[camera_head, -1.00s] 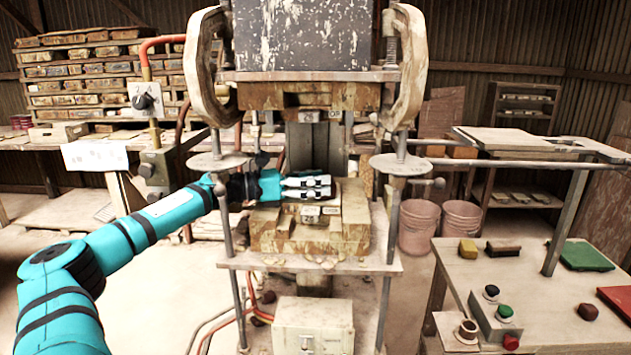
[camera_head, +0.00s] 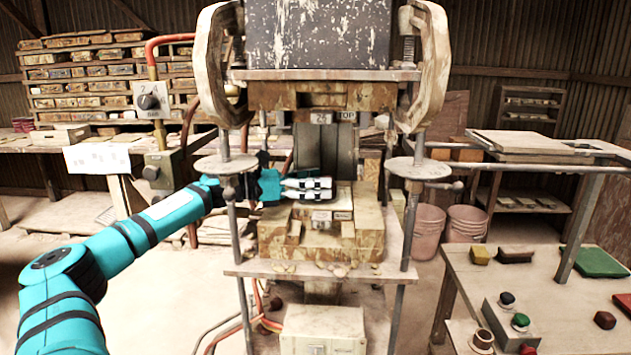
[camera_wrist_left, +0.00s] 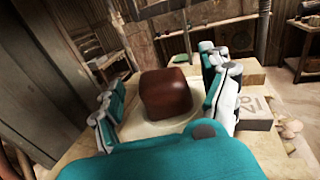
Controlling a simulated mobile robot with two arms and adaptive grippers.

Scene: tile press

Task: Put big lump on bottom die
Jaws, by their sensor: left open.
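The big lump is a dark reddish-brown rounded block (camera_wrist_left: 168,92) in the left wrist view. It sits on the pale top of the bottom die (camera_head: 275,240), which is the stained block on the press's lower plate. My left gripper (camera_head: 308,189) is over the die's top in the head view. In the left wrist view its fingers stand open on either side of the lump, with a visible gap at least on the left. In the head view the lump does not show; the gripper hides that spot. My right gripper is not in view.
The top die (camera_head: 372,97) hangs above with open space below it. Press columns (camera_head: 409,225) stand on both sides of the die. A side table (camera_head: 555,285) at the right holds several coloured lumps and a button box (camera_head: 508,322). Buckets (camera_head: 428,232) stand behind.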

